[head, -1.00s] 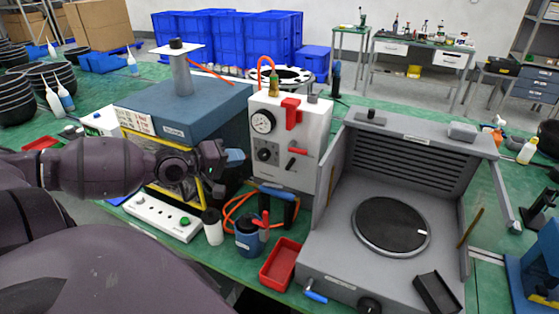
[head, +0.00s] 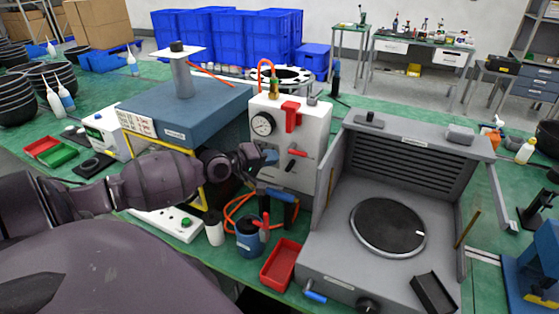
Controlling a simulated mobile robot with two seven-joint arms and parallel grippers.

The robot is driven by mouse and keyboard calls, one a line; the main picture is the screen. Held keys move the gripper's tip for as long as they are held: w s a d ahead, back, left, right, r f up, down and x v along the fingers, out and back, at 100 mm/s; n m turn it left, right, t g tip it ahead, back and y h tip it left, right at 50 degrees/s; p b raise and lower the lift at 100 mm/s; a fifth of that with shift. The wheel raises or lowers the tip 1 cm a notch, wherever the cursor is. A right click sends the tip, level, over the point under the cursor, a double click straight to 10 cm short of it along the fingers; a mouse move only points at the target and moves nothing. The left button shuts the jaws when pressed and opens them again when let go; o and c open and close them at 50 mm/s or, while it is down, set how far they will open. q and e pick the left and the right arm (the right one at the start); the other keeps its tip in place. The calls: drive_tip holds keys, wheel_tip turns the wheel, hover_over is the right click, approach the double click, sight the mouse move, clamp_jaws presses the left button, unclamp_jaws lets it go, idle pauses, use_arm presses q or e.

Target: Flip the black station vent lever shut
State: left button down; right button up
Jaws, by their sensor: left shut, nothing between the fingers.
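A white panel box (head: 312,125) stands mid-table with a round gauge (head: 263,124) and a red block-shaped handle (head: 291,115). A small red lever (head: 297,152) sticks out on its front, with a short dark part (head: 291,164) just below it. I cannot tell which part is the black station vent lever. My left gripper (head: 271,157) is shut and empty at the box's left front, below the gauge. It covers the dark round knob there; I cannot tell if it touches it. My right gripper is not in view.
A blue-topped unit (head: 205,100) with a yellow frame stands left of the panel box. A grey open chamber (head: 405,138) with a round plate stands right. An orange hose (head: 232,212), blue cup (head: 249,240) and red tray (head: 281,264) lie in front.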

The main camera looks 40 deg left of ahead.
sight(292, 164)
use_arm(q)
drive_tip(key=shift+w+d+f+p, duration=0.25)
drive_tip(key=shift+w+d+f, duration=0.05)
drive_tip(key=shift+d, duration=0.3)
drive_tip(key=shift+w+d+f+p, duration=0.25)
drive_tip(key=shift+w+d, duration=0.05)
drive_tip(key=shift+d, duration=0.3)
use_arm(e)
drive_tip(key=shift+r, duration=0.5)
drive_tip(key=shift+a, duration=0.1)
use_arm(q)
drive_tip(key=shift+w, duration=0.1)
drive_tip(key=shift+d, duration=0.1)
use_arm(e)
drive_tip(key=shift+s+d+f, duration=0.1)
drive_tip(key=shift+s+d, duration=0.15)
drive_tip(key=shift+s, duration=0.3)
